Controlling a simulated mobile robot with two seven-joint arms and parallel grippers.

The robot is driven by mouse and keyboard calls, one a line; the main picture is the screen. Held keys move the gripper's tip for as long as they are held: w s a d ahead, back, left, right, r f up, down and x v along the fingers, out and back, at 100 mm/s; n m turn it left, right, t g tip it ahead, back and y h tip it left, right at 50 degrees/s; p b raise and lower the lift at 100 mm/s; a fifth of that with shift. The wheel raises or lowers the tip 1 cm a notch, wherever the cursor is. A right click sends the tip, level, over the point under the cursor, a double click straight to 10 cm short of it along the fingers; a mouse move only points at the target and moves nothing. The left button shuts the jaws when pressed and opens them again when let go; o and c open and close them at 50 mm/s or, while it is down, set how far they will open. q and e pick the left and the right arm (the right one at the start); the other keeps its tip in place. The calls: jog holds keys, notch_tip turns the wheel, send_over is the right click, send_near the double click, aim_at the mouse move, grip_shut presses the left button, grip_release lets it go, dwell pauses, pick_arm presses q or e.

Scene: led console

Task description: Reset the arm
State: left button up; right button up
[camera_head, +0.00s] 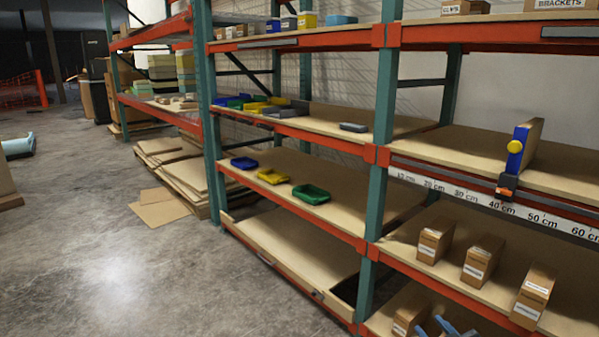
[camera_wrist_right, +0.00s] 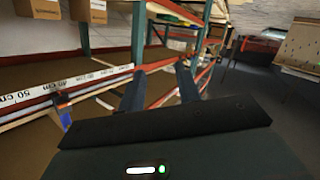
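The task names only my arm. The blue-grey fingertips of my right gripper (camera_head: 445,328) show at the bottom edge of the head view, in front of the lower right shelf. In the right wrist view the gripper (camera_wrist_right: 160,88) has its two dark fingers apart, with nothing between them. Orange rack beams and shelf boards show beyond the fingers. The dark wrist housing fills the bottom of that view, with a white light bar and a green light on it. My left gripper is in neither view.
The rack has orange beams and green posts (camera_head: 385,110). Cardboard boxes (camera_head: 477,264) stand on the lower right shelf. Above them is a centimetre scale (camera_head: 465,195) with a blue and orange stop (camera_head: 515,160). Coloured bins (camera_head: 310,193) sit on the left shelves. The concrete floor (camera_head: 110,260) at left is open.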

jog(key=s+a+f+m+g+y, duration=0.15)
jog(key=s+a+f, duration=0.25)
jog(key=s+a, duration=0.8)
pick_arm(q)
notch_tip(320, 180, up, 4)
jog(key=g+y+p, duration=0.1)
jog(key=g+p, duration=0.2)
jog(key=p, duration=1.2)
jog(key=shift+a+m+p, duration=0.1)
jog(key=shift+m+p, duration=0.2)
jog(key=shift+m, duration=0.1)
pick_arm(e)
jog(key=s+r+g, duration=0.1)
jog(key=s+r, duration=0.2)
jog(key=s, duration=0.2)
jog(key=s+a+r+m+g, duration=0.1)
jog(key=s+r+g, duration=0.1)
jog(key=s, duration=0.4)
jog(key=shift+a+r, duration=0.3)
jog(key=shift+r, duration=0.45)
jog(key=shift+g, duration=0.25)
jog(key=shift+s+d+h, duration=0.1)
jog(key=shift+h, duration=0.15)
